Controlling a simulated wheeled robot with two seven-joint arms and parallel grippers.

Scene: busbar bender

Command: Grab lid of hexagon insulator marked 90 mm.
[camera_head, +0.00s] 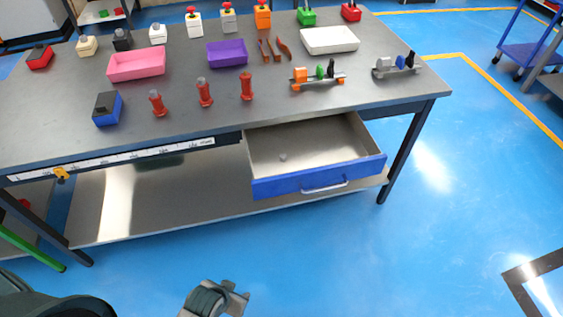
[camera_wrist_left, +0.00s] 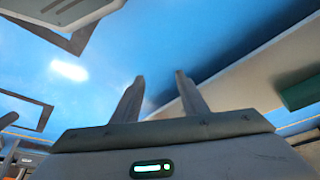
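Three red upright posts with wider ends stand near the front of the grey table in the head view: a left one (camera_head: 157,103), a middle one (camera_head: 205,93) and a right one (camera_head: 246,87). They look like the insulators, but no 90 mm marking or lid edge is readable at this size. My left gripper (camera_head: 216,299) is low at the bottom of the head view, in front of the table and well away from the posts. In the left wrist view its two fingers (camera_wrist_left: 160,76) stand apart with nothing between them. My right gripper is not in view.
An open drawer (camera_head: 318,183) with a small grey piece inside juts from the table's front. A blue-and-black block (camera_head: 107,108) stands left of the posts. Pink (camera_head: 137,65), purple (camera_head: 228,53) and white (camera_head: 330,40) trays lie behind.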

